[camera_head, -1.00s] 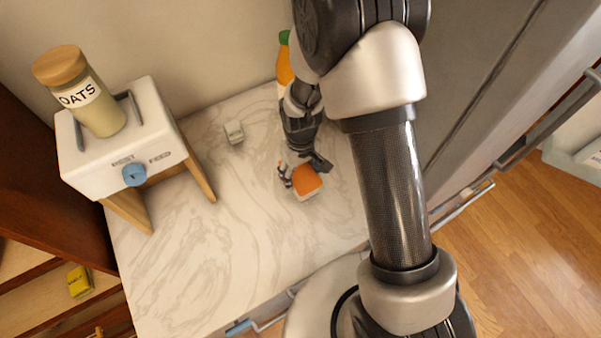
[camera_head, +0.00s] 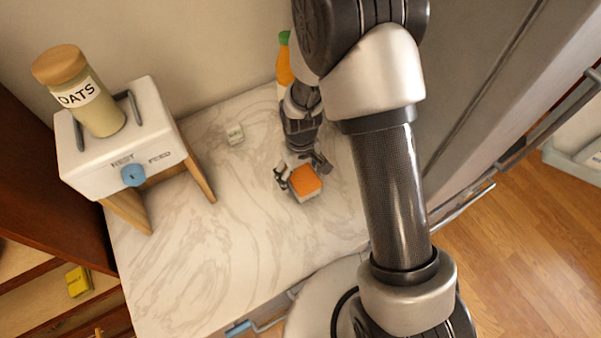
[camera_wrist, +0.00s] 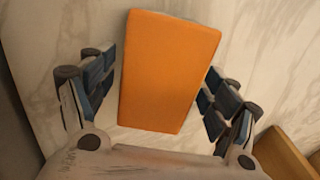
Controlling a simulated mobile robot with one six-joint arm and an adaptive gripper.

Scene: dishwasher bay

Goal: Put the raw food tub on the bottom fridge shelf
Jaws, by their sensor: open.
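A small tub with an orange top and pale sides (camera_head: 305,181) sits on the marble counter. I take it to be the raw food tub, but no label is readable. My gripper (camera_head: 301,177) is open and low over the counter, with its fingers at either side of the tub. In the wrist view the orange top (camera_wrist: 168,72) lies between the spread fingers of my gripper (camera_wrist: 160,95), with a gap visible on each side. The fridge's bottom shelf cannot be made out.
A white dispenser (camera_head: 125,150) on wooden legs holds an oats jar (camera_head: 92,95) at the left. An orange bottle (camera_head: 284,68) stands beside my arm. Grey doors (camera_head: 480,80) are at the right. The front-left counter is clear.

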